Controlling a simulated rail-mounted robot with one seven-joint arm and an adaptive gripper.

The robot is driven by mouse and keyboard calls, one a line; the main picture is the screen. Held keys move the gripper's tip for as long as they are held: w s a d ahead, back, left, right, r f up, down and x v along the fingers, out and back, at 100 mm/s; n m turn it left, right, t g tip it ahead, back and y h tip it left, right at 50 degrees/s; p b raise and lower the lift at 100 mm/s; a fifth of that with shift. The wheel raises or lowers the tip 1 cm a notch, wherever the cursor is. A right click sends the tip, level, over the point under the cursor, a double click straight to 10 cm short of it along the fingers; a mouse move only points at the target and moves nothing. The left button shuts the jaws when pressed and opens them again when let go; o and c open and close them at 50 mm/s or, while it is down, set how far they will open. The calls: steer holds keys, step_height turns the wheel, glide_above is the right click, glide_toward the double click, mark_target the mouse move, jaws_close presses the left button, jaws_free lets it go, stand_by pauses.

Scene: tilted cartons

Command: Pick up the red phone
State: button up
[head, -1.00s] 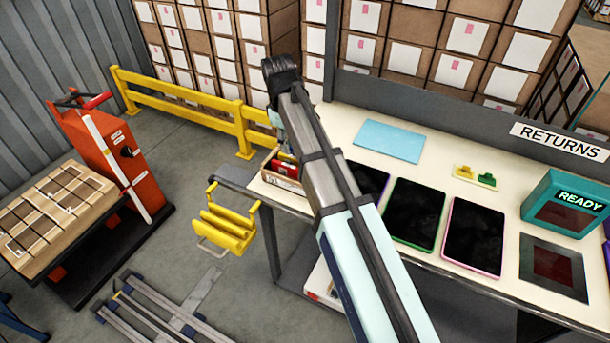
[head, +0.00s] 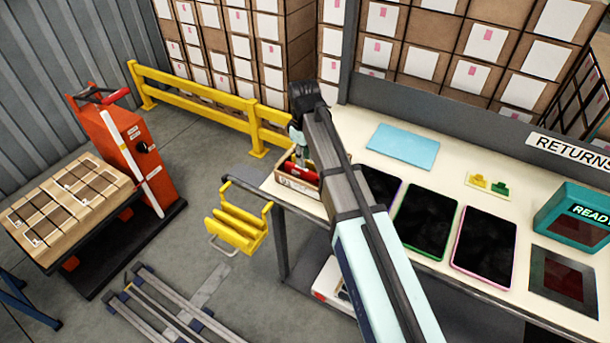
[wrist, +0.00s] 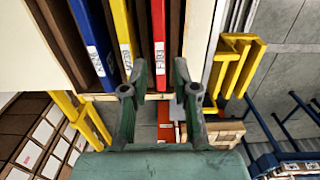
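The red phone (wrist: 158,42) stands on edge in a slotted carton (wrist: 205,30) in the wrist view, with a white label on its near edge. A yellow phone (wrist: 122,35) and a blue phone (wrist: 92,40) stand in slots to its left. My gripper (wrist: 160,72) is open, its two fingertips apart on either side of the red phone's near end. I cannot tell whether they touch it. In the head view the carton (head: 297,184) sits at the table's left end, partly hidden by my arm, with red showing inside.
The table (head: 350,125) also bears a light blue mat (head: 403,146), dark tablets (head: 426,219) and a teal READY box (head: 575,215). A yellow rack (head: 238,228) hangs off its left end. An orange pallet truck (head: 120,150) stands on the floor at left.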

mark_target(305, 169)
steer(key=shift+s+d+f+p, duration=0.1)
steer(key=shift+f+p, duration=0.4)
steer(key=shift+f, duration=1.05)
steer(key=shift+d+f+p, duration=0.1)
steer(key=shift+f+p, duration=0.4)
steer(key=shift+f, duration=1.05)
jaws_close()
